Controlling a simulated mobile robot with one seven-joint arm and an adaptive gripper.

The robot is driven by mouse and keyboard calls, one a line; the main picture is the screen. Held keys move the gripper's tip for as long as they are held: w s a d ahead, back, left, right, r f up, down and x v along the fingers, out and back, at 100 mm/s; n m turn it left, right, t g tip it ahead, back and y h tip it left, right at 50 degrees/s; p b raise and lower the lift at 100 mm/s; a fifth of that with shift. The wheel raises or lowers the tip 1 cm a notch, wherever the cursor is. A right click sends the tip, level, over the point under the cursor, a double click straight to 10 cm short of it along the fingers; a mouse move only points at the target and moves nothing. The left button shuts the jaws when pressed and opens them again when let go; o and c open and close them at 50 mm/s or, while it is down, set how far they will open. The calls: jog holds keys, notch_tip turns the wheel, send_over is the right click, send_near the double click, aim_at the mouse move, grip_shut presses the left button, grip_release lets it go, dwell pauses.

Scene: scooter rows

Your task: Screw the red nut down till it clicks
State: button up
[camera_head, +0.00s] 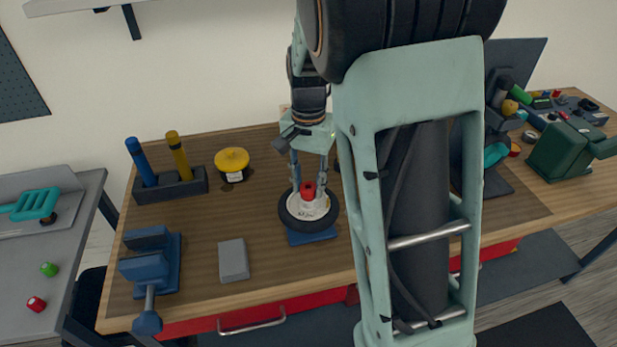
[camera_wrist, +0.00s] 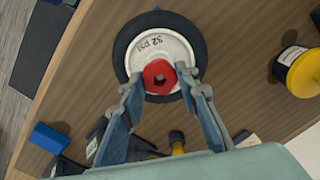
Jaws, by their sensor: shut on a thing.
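The red nut (camera_head: 308,190) sits at the centre of a small wheel with a white hub (camera_head: 300,211) and a black tyre (camera_head: 284,212). The wheel lies flat on a blue base (camera_head: 314,238) on the wooden bench. My gripper (camera_head: 308,184) comes down from above. Its fingers (camera_wrist: 161,82) are shut on the nut's sides. The thread under the nut is hidden.
A blue vise (camera_head: 150,262), a grey block (camera_head: 233,260), a yellow-lidded jar (camera_head: 232,160) and a holder (camera_head: 171,187) with blue and yellow handles stand left of the wheel. A green machine (camera_head: 560,150) stands at the right.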

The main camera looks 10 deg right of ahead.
aim_at(308, 190)
jog(key=m+p, duration=0.3)
jog(key=m, duration=0.2)
jog(key=shift+r, duration=0.15)
jog(key=shift+m+p, duration=1.4)
jog(key=shift+m, duration=1.1)
jog(key=shift+a, duration=0.1)
jog(key=o, duration=1.2)
notch_tip(308, 190, up, 12)
jog(key=shift+f, duration=0.1)
